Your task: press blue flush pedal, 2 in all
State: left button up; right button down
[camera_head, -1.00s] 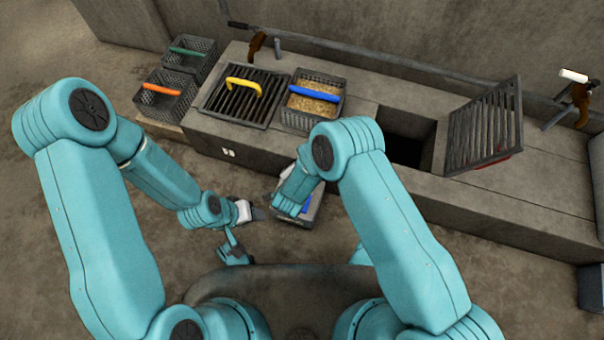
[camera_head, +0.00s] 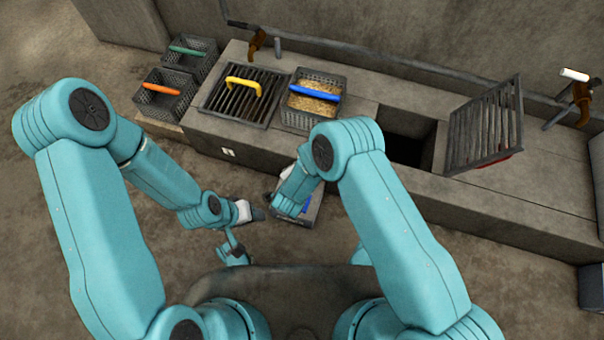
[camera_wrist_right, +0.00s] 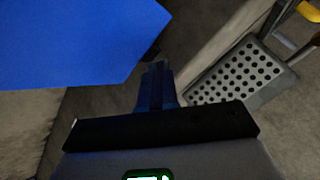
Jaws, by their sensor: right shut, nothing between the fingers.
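A blue part (camera_head: 304,208) on a grey box-like unit (camera_head: 313,208) shows low in front of the concrete counter, partly hidden by my right forearm. In the right wrist view a large flat blue surface (camera_wrist_right: 75,40) fills the upper left, very close to the camera. My right gripper (camera_wrist_right: 157,72) is shut and empty, its fingertips just right of the blue surface; I cannot tell whether they touch. In the head view its fingers are hidden behind the arm.
The counter (camera_head: 480,205) holds a yellow-handled grate (camera_head: 240,97), a grain basket with a blue handle (camera_head: 313,100), an open pit (camera_head: 405,150) and a raised grate (camera_head: 485,125). Two empty baskets stand at left. A perforated grey panel (camera_wrist_right: 235,72) shows in the right wrist view.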

jog(key=shift+s+f+b, duration=0.1)
jog(key=shift+f+b, duration=0.45)
jog(key=shift+f, duration=0.4)
dwell(0.5)
jog(key=shift+s+f, duration=0.15)
jog(key=shift+f, duration=0.25)
dwell(0.4)
jog(key=shift+d, duration=0.1)
jog(key=shift+s+r+p, duration=0.1)
jog(key=shift+r+p, duration=0.65)
jog(key=shift+r, duration=0.5)
jog(key=shift+r, duration=0.1)
jog(key=shift+w+r, duration=0.15)
jog(key=shift+w, duration=0.05)
notch_tip(320, 180, up, 5)
jog(key=p, duration=0.4)
